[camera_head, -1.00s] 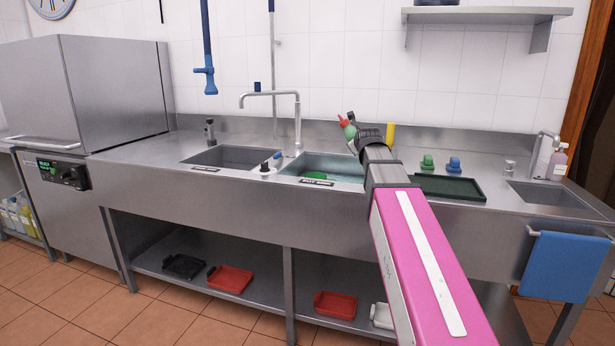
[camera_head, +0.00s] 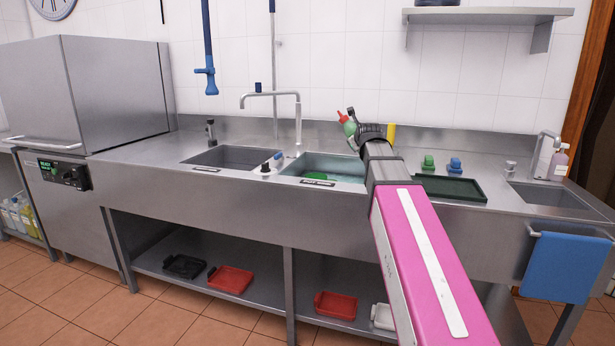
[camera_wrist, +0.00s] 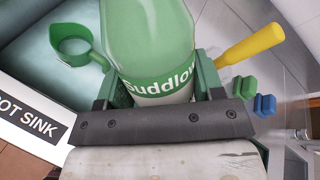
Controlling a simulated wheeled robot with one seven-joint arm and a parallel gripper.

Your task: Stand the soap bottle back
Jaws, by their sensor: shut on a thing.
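The soap bottle (camera_head: 350,125) is green with a red tip. In the head view it is held tilted, its tip pointing up and left, above the back right of the water-filled sink. In the wrist view the bottle (camera_wrist: 150,45) fills the top middle, with white "Suddlow" lettering. My gripper (camera_wrist: 155,92) is shut on the bottle, one finger on each side of it. In the head view my gripper (camera_head: 358,135) is partly hidden by my own wrist. The bottle's base is hidden behind my gripper.
A yellow handle (camera_wrist: 248,45) stands close right of the bottle. A green cup (camera_wrist: 75,48) is in the hot sink (camera_head: 322,168). Green (camera_head: 428,163) and blue (camera_head: 454,165) blocks stand behind a dark tray (camera_head: 450,188). A tall tap (camera_head: 297,120) rises left of the bottle.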

